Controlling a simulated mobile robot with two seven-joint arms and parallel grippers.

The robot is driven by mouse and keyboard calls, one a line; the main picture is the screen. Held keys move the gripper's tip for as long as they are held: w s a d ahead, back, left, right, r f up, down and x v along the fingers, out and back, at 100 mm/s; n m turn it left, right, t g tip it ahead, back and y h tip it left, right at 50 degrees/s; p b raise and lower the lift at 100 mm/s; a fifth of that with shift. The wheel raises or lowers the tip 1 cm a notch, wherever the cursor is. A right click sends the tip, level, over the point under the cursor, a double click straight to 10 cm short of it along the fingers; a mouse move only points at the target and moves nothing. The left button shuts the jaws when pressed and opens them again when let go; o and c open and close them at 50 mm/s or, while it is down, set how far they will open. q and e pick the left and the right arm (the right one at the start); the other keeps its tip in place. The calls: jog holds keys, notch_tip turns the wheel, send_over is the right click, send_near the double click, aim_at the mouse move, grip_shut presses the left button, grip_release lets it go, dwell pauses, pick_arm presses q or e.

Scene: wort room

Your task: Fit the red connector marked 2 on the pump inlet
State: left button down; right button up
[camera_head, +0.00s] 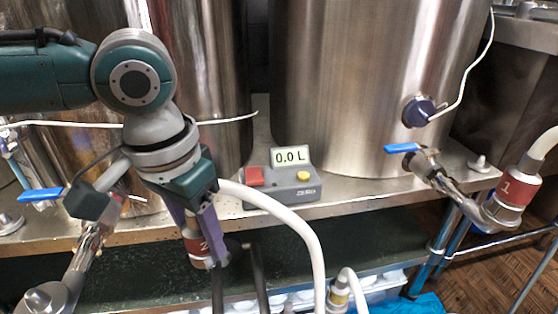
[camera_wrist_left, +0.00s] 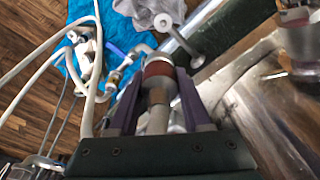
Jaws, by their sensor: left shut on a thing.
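The red connector marked 2 (camera_head: 200,247) hangs below my left gripper (camera_head: 198,222) in the head view, in front of the steel bench's edge. The gripper's purple fingers are shut on it. In the left wrist view the connector (camera_wrist_left: 158,72) sits between the two fingers (camera_wrist_left: 157,100), its red band and pale end pointing away from the palm. A white hose (camera_head: 300,222) runs from beside the gripper down to the right. I cannot make out the pump inlet with certainty; a brass-coloured fitting (camera_head: 339,296) shows low in the head view. My right gripper is not in view.
A grey meter box (camera_head: 285,188) reading 0.0 L stands on the bench between steel vessels. A red connector marked 1 (camera_head: 510,190) joins the right valve's pipe. A blue-handled valve (camera_head: 42,195) is at left. Hoses cross a blue cloth (camera_wrist_left: 80,28) in the wrist view.

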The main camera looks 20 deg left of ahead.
pick_arm(q)
jog(key=f+b, duration=0.4)
jog(key=f, duration=0.1)
jog(key=f+b, duration=0.4)
jog(key=f, duration=0.1)
jog(key=a+f+b, duration=0.1)
jog(key=f+b, duration=0.3)
jog(key=f, duration=0.2)
jog(key=shift+s+a, duration=0.1)
jog(key=shift+s, duration=0.25)
jog(key=shift+f, duration=0.65)
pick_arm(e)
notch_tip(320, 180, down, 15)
pick_arm(q)
jog(key=shift+p, duration=0.3)
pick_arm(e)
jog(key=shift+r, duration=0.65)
pick_arm(q)
jog(key=shift+w+a+f+b, duration=0.15)
jog(key=shift+f+b, duration=0.1)
jog(key=shift+f, duration=0.1)
jog(key=shift+w+a+f+b, duration=0.1)
jog(key=shift+a+f+b, duration=0.1)
jog(key=shift+f, duration=0.1)
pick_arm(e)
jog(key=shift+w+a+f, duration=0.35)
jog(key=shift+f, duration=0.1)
